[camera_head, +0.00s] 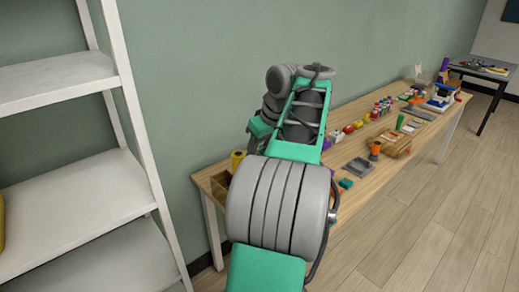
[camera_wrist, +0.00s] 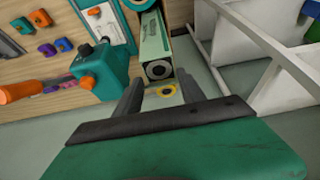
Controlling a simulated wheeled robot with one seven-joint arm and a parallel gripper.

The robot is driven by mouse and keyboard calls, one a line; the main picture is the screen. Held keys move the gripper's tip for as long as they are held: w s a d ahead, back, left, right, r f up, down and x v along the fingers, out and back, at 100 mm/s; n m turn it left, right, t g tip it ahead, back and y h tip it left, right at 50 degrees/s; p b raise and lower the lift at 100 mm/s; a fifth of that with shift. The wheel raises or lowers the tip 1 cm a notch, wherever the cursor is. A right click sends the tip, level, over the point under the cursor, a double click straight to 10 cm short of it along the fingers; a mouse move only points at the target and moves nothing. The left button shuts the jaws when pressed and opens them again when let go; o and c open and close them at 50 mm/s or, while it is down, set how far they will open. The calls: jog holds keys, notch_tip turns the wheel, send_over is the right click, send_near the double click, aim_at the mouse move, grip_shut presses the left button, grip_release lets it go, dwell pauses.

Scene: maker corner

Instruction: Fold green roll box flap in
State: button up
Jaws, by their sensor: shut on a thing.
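The green roll box (camera_wrist: 153,38) is long and narrow, with a light printed face. The exact contact is hard to see, and I cannot make out the flap. In the head view my arm hides the box and most of my gripper.
A teal block-shaped thing (camera_wrist: 97,70) stands close on the left. Small coloured items lie on the wooden table (camera_head: 350,196). White shelves (camera_head: 75,175) stand at left.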

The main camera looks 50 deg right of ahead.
jog(key=c, duration=0.6)
jog(key=shift+o, duration=0.2)
jog(key=shift+s+f+t+b, duration=0.15)
jog(key=shift+f+t+b, duration=0.25)
jog(key=shift+b, duration=0.1)
jog(key=shift+s+a+r+t, duration=0.1)
jog(key=shift+s+t, duration=0.05)
jog(key=shift+t, duration=0.25)
jog(key=o, duration=1.4)
jog(key=shift+r, duration=0.15)
jog(key=p+v, duration=0.3)
jog(key=v, duration=0.4)
jog(key=shift+s+a+r, duration=0.1)
jog(key=shift+r, duration=0.1)
